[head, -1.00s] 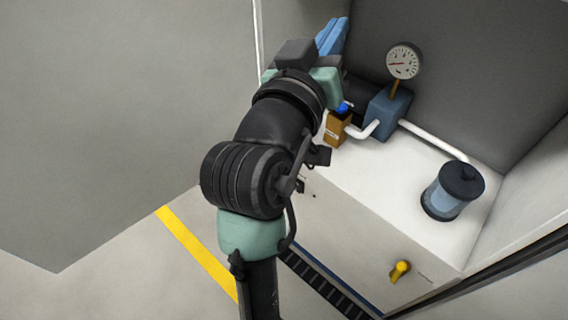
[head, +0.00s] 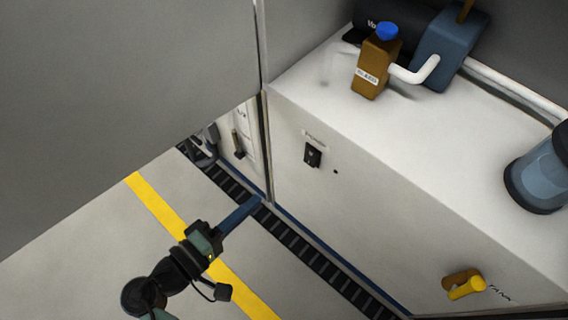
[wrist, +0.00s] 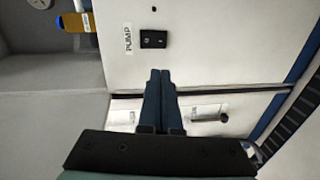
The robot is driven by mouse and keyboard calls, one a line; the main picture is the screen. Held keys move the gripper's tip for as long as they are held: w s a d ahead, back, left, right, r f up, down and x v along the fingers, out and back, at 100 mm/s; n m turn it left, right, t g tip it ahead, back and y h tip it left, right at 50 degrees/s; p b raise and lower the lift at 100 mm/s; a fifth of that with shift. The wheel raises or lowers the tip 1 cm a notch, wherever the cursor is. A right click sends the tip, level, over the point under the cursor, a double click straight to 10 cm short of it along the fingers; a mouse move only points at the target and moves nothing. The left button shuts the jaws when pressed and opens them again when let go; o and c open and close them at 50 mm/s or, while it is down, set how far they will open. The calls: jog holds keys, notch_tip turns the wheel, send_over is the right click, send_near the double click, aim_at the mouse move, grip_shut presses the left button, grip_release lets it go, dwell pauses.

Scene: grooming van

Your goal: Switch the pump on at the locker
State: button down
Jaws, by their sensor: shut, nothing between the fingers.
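The pump switch (head: 313,155) is a small black rocker on the white locker's (head: 390,220) front face, under a small label. In the wrist view the switch (wrist: 153,39) sits beside the word PUMP, beyond my fingertips and apart from them. Which way the rocker is set is too small to tell. My gripper (head: 256,201) is low in front of the locker, left of and below the switch, with its blue fingers together and empty. The closed fingers (wrist: 160,73) also show in the wrist view, pointing toward the locker face.
A yellow tank valve handle (head: 466,287) is on the locker front at lower right. A brown bottle with blue cap (head: 369,68), a blue pump body (head: 447,50) and a blue canister (head: 540,175) stand on top. A large grey panel (head: 120,80) fills the left. Floor before the locker is clear.

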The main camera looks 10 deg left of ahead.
jog(key=shift+s+a+f+n, duration=0.2)
jog(key=shift+s+f+n, duration=0.15)
jog(key=shift+f, duration=0.35)
jog(key=b, duration=0.4)
send_near(311, 157)
jog(key=w+d+f, duration=0.2)
jog(key=w+f, duration=0.2)
jog(key=w, duration=0.1)
jog(key=shift+w+d, duration=0.2)
jog(key=shift+w, duration=0.35)
jog(key=shift+w+d+f, duration=0.15)
jog(key=shift+w, duration=0.05)
jog(key=shift+s, duration=0.1)
